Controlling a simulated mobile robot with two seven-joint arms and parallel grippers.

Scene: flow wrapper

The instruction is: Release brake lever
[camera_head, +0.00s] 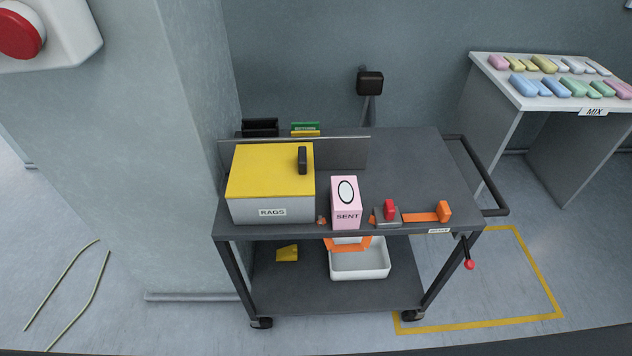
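The cart (410,165) is dark grey with two shelves and stands in front of me. A black lever (466,249) with a red ball knob (469,264) hangs down below its front right corner. A small white label (439,231) sits on the cart's front edge just left of this lever; its print is too small to read surely. The lever looks like the brake lever. It points downward, tilted slightly to the right. Neither of my grippers shows in the head view.
On the cart stand a grey RAGS box with a yellow lid (270,170), a pink SENT box (346,204), a red-handled clamp (390,210) and an orange piece (443,211). A black push handle (490,180) juts right. Yellow floor lines (540,275) surround clear floor by the lever.

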